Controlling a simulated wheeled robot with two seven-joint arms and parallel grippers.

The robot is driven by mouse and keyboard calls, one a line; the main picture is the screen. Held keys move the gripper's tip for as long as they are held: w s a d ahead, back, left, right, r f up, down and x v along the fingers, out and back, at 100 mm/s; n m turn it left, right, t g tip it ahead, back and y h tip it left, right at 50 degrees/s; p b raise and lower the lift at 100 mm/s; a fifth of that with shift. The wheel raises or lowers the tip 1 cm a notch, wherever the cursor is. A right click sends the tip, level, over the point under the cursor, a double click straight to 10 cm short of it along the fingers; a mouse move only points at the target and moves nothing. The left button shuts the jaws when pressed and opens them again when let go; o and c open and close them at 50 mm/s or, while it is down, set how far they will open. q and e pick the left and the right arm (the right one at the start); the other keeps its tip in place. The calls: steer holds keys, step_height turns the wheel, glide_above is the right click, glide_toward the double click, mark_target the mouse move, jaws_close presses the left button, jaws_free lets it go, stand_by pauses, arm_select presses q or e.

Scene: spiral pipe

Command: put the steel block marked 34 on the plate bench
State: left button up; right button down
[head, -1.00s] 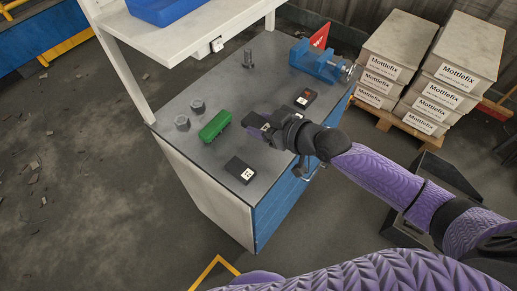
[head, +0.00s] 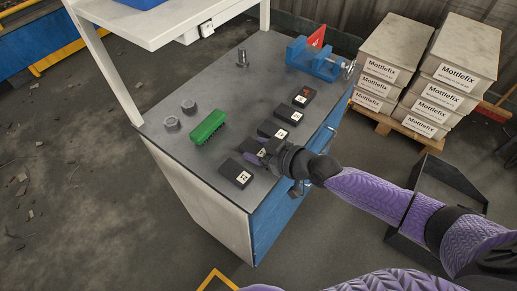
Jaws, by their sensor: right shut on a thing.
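A grey-topped bench (head: 215,105) with a white side and blue front fills the middle of the view; I cannot tell if it is the plate bench. Dark blocks with white number labels stand in a row along its right side: a near block (head: 236,174), a middle block (head: 272,132), another (head: 289,114) and a far one (head: 304,95). I cannot read 34 on any of them. My right gripper (head: 263,154) is shut on a dark block (head: 252,149) between the near and middle blocks, low at the bench top. Its label is partly hidden. My left gripper is not in view.
A green ribbed part (head: 208,127) and hex nuts (head: 172,123) are on the left of the bench. A blue vise (head: 318,60) is at the far end, a steel bolt (head: 242,58) at the back. A white shelf (head: 160,20) overhangs the back left.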

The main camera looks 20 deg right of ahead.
steer(key=shift+c, duration=0.4)
jaws_free()
steer(key=shift+f, duration=0.1)
